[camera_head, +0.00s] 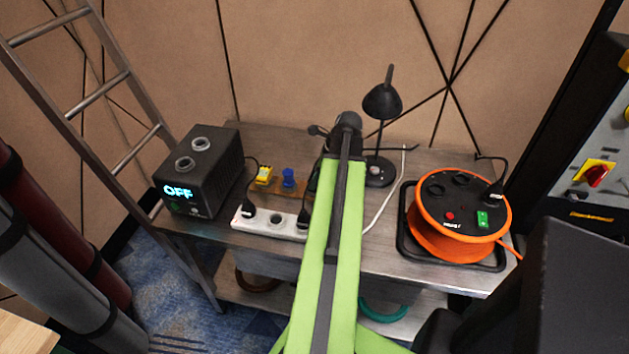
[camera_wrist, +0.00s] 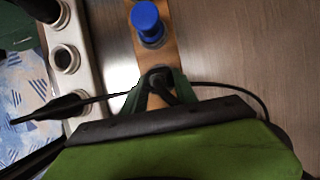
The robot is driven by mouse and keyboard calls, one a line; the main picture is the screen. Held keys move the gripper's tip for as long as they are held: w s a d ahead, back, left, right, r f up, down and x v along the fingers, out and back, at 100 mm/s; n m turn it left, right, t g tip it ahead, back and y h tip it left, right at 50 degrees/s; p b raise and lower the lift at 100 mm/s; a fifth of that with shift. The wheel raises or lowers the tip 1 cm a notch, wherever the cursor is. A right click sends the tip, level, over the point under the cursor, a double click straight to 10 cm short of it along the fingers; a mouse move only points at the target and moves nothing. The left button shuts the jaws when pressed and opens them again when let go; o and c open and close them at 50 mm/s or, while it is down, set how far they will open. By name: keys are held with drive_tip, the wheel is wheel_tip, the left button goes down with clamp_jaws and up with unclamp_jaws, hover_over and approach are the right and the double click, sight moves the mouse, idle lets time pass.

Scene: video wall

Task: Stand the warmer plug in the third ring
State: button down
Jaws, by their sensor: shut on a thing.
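My gripper (camera_wrist: 160,84) is shut on a small dark thing, which looks like a black plug (camera_wrist: 159,75), in the wrist view. Its lower end and any ring beneath it are hidden by the fingers. It is over or at the wooden strip (camera_wrist: 143,63); I cannot tell whether it touches it. A blue plug (camera_wrist: 146,18) stands upright in a ring on this strip, just beyond my gripper. In the head view the strip (camera_head: 300,194) carries the blue plug (camera_head: 288,178) and a yellow plug (camera_head: 263,176); my green arm hides its right end and my fingers.
A white power strip (camera_head: 266,229) lies in front, with black plugs at both ends and an empty middle socket (camera_wrist: 66,58). A black box reading OFF (camera_head: 204,165) stands left. A black lamp (camera_head: 381,104) and orange cable reel (camera_head: 457,249) stand right. A thin black cable (camera_wrist: 238,86) runs beside my gripper.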

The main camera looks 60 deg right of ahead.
drive_tip(key=shift+f, duration=0.3)
drive_tip(key=c, duration=0.9)
unclamp_jaws()
drive_tip(key=shift+o, duration=0.5)
drive_tip(key=o, duration=0.3)
drive_tip(key=shift+w, duration=0.1)
drive_tip(key=shift+r+p, duration=2.8)
drive_tip(key=shift+r, duration=0.2)
